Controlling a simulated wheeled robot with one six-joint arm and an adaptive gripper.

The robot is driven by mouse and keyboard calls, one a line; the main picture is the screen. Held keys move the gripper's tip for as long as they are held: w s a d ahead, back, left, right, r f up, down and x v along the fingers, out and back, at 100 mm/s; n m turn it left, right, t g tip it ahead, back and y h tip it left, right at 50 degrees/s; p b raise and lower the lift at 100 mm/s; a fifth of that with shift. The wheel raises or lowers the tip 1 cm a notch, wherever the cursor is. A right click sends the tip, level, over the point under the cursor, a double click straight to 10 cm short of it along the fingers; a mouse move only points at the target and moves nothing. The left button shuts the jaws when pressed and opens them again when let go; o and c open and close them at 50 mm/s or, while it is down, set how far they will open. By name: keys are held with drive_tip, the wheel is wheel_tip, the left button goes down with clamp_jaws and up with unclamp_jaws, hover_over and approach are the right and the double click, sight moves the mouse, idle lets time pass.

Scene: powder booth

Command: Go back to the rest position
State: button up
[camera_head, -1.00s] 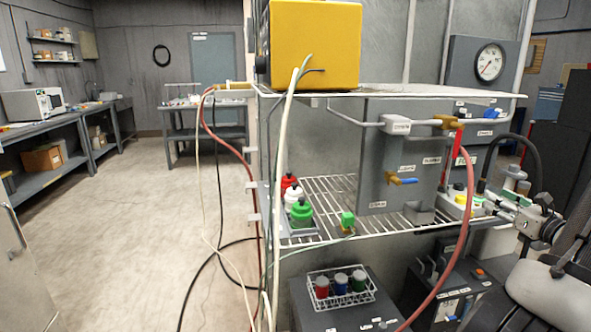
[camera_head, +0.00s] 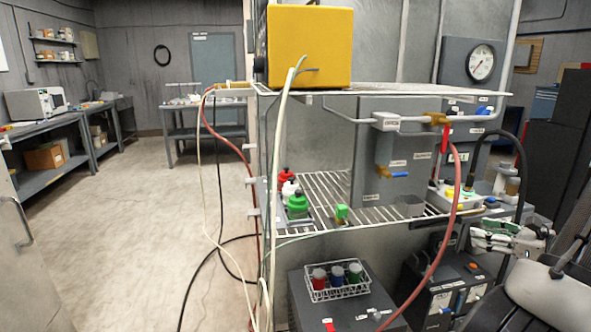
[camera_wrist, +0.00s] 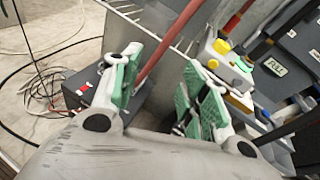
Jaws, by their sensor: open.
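My gripper (camera_head: 497,236) is at the right of the head view, beside the right end of the wire rack. In the wrist view my gripper (camera_wrist: 158,92) has its two green-padded fingers spread apart. Nothing is held between them. A red hose (camera_wrist: 172,38) runs behind the fingers in that view; I cannot tell how far from them it is.
A wire rack (camera_head: 330,186) holds red, white and green bottles and a grey box (camera_head: 400,160) with valves. A red hose (camera_head: 445,250) hangs in front. Below stand a basket (camera_head: 339,291) of jars and a dark unit (camera_head: 440,285). Open floor (camera_head: 140,210) lies left.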

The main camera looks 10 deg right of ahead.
drive_tip(key=s+a+r+n+g, duration=0.2)
drive_tip(key=s+a+n+g, duration=1.05)
drive_tip(key=s+n, duration=0.2)
drive_tip(key=a+r+n+t+h, duration=0.3)
drive_tip(key=a+r+n+h, duration=0.2)
drive_tip(key=r+n, duration=0.8)
drive_tip(key=a+n, duration=0.2)
drive_tip(key=a, duration=0.1)
drive_tip(key=shift+r, duration=0.35)
drive_tip(key=shift+n, duration=0.25)
